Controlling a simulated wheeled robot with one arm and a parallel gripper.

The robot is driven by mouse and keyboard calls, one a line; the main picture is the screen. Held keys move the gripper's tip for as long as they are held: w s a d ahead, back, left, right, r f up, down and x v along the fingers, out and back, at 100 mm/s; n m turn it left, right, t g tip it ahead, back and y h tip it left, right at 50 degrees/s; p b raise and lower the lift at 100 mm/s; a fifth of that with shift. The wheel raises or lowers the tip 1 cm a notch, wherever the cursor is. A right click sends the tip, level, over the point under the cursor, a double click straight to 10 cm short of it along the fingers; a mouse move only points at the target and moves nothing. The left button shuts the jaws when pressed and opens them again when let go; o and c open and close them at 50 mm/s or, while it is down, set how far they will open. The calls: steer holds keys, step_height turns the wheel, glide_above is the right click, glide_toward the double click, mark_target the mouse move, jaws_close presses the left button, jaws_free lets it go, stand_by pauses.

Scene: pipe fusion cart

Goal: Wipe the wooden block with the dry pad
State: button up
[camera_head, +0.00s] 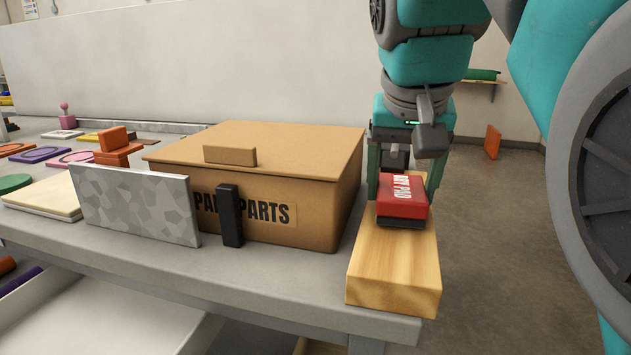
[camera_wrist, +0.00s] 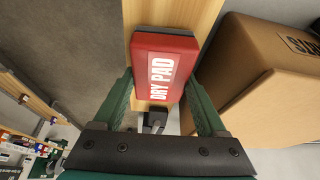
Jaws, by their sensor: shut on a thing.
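The wooden block (camera_head: 393,272) is a long pale plank lying at the right edge of the grey table. It also shows in the wrist view (camera_wrist: 195,13). The dry pad (camera_head: 402,196) is a red block with a dark underside and a white "DRY PAD" label. In the wrist view the dry pad (camera_wrist: 160,68) lies between the two green fingers. My gripper (camera_head: 404,180) is shut on the dry pad and holds it at the block's top face. The pad looks to be touching the block, but its underside contact is hidden.
A brown parts box (camera_head: 330,200) stands close to the block's left. A grey speckled panel (camera_head: 135,205) and a black upright piece (camera_head: 230,216) stand before it. Coloured discs and an orange piece (camera_head: 117,146) lie farther left. Open floor (camera_head: 490,250) is to the right.

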mark_target(402, 168)
steer(key=shift+w+d+f+p, duration=0.1)
steer(key=shift+w+d+p, duration=0.25)
steer(key=shift+w, duration=0.85)
steer(key=shift+w+d+f+p, duration=0.15)
steer(key=shift+w+d, duration=0.25)
steer(key=shift+w, duration=0.85)
steer(key=shift+w+d+f+p, duration=0.1)
steer(key=shift+w+d+p, duration=0.25)
steer(key=shift+w, duration=0.85)
steer(key=shift+r, duration=0.1)
steer(key=shift+d+r+p, duration=0.1)
steer(key=shift+r+p, duration=1.15)
steer(key=shift+r, duration=1.75)
